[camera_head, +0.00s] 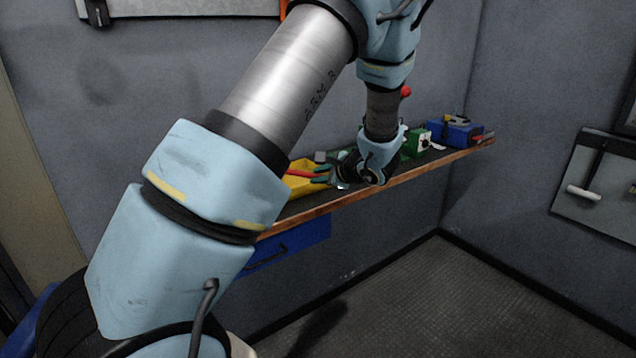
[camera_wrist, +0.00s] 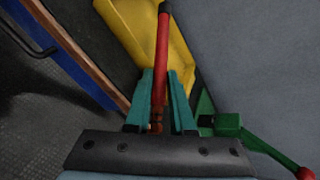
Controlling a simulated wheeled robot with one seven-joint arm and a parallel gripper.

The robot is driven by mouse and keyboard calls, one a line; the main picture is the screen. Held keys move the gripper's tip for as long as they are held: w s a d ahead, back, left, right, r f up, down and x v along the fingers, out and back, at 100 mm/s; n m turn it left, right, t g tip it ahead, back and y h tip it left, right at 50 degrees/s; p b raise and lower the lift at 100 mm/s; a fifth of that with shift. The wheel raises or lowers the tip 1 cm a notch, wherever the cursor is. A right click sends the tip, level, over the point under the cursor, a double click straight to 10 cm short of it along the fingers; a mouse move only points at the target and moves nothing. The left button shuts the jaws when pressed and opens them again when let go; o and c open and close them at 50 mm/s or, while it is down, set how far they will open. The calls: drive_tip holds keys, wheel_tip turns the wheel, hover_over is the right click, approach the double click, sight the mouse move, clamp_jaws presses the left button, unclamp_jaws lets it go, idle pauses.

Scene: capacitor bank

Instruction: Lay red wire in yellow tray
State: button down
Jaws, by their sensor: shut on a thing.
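The yellow tray (camera_head: 300,187) sits on the shelf, partly hidden behind my arm in the head view. It also fills the top middle of the wrist view (camera_wrist: 128,22). The red wire (camera_wrist: 162,45) is a straight red rod with a darker, copper-coloured end between my fingers. My gripper (camera_wrist: 160,88) has teal fingers shut on that end. The wire points away from the gripper and its far part lies over the tray in the wrist view. In the head view the wire (camera_head: 302,173) shows above the tray; I cannot tell whether it touches it.
The shelf has a wooden front edge (camera_head: 440,159). A green device with a red-knobbed lever (camera_wrist: 230,125) stands close to the right of my gripper. A green box (camera_head: 421,141) and a blue box (camera_head: 455,132) stand farther right. The wall is behind.

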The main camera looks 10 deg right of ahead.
wheel_tip(320, 180, down, 3)
drive_tip(key=shift+r, duration=0.15)
drive_tip(key=shift+f+b, duration=0.6)
drive_tip(key=shift+b, duration=0.15)
drive_tip(key=c, duration=0.8)
unclamp_jaws()
drive_tip(key=shift+o, duration=0.2)
drive_tip(key=shift+r, duration=0.15)
